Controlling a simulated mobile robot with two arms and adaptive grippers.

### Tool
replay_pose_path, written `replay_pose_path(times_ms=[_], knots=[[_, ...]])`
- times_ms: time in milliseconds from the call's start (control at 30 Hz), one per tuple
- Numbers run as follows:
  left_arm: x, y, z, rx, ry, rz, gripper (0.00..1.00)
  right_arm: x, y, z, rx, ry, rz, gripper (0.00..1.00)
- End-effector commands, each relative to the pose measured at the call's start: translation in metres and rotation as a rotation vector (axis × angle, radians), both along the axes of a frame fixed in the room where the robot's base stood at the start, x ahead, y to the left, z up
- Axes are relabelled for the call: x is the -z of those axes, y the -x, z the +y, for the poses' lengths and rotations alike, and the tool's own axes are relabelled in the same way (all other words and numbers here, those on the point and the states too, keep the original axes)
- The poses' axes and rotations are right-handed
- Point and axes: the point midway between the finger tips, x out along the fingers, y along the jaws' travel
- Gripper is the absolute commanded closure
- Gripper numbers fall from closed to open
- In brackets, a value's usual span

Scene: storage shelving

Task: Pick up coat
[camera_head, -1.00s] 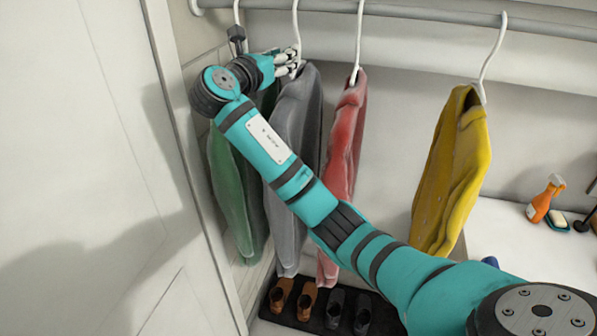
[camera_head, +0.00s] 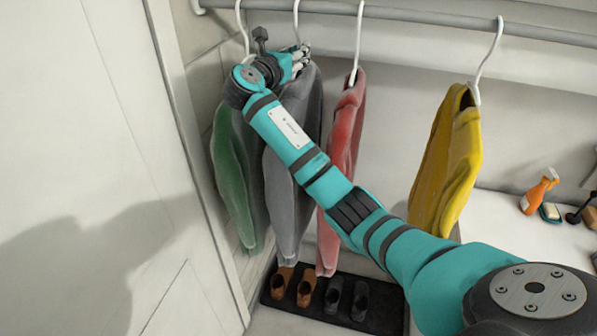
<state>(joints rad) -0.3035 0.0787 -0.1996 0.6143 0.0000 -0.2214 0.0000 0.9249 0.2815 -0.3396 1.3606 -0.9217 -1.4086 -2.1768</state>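Four kinds of colour hang from the rail: a green coat (camera_head: 236,185) at the far left, a grey coat (camera_head: 283,200), a red coat (camera_head: 343,140) and a yellow coat (camera_head: 446,165) apart on the right. Each is on a white hanger. My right gripper (camera_head: 301,60) is at the top of the grey coat, by the lower part of its hanger. My arm and wrist cover part of the green, grey and red coats. The fingers are small and partly overlap the hanger, so their grip cannot be told. My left gripper is out of view.
The grey rail (camera_head: 420,17) runs across the top. A white door panel (camera_head: 80,170) fills the left. A dark mat (camera_head: 385,312) with brown and dark shoes lies below. An orange spray bottle (camera_head: 538,192) stands on a white surface at right.

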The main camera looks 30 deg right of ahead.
Motion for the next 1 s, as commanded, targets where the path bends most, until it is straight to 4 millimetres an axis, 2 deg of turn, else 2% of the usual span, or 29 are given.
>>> replay_pose_path(times_ms=[33,133,533,1000], knots=[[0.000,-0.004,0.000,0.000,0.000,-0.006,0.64,0.000,0.000,0.000,0.000,0.000,0.000,0.88],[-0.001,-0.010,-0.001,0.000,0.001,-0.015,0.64,0.000,0.000,0.000,0.000,0.000,0.000,1.00],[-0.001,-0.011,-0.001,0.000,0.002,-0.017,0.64,0.000,0.000,0.000,0.001,0.000,0.000,1.00],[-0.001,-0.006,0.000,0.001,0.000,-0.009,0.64,-0.012,0.000,0.000,0.001,0.002,-0.008,1.00]])
